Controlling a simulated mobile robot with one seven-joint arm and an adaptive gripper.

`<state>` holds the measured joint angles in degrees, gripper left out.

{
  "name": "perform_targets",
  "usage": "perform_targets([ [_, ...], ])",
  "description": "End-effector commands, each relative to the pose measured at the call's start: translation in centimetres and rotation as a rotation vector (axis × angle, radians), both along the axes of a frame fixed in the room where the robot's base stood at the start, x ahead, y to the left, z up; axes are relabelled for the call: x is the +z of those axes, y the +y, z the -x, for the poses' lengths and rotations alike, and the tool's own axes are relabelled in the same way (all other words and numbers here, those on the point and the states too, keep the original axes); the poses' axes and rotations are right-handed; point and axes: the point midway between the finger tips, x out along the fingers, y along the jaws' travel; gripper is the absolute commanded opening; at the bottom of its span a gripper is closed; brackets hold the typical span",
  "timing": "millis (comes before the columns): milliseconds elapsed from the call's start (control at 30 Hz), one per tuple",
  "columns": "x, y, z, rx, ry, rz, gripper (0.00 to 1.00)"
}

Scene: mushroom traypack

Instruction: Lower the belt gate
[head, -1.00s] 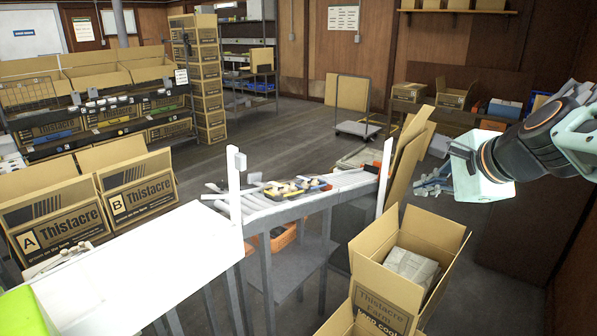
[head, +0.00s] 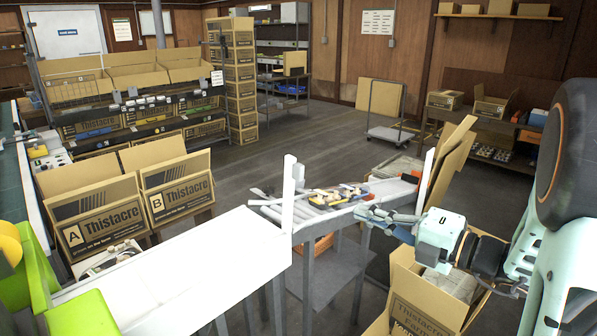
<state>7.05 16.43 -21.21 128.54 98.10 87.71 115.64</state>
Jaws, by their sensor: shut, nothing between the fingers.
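The belt gate's frame shows in the head view as two white posts, a left post (head: 288,195) with a small pale block (head: 299,172) near its top and a right post (head: 423,180).
An open cardboard box (head: 420,302) stands below my wrist. Cartons A (head: 98,222) and B (head: 180,200) stand left of the table. Green crates (head: 38,270) are at the near left.

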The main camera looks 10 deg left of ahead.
Motion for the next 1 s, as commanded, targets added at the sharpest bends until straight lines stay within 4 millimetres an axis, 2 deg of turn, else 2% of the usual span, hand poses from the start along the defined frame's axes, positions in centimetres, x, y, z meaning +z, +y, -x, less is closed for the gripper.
perform_targets([
  [100,1.1,-0.4,0.0,-0.033,0.054,-0.158,0.00],
  [200,1.5,-0.5,0.0,-0.041,0.070,-0.217,0.00],
  [633,1.6,-0.1,-0.3,-0.041,0.070,-0.226,0.00],
  [767,1.7,1.1,-1.2,-0.037,0.070,-0.225,0.00],
  [1000,2.1,5.1,-4.2,-0.035,0.071,-0.224,0.00],
])
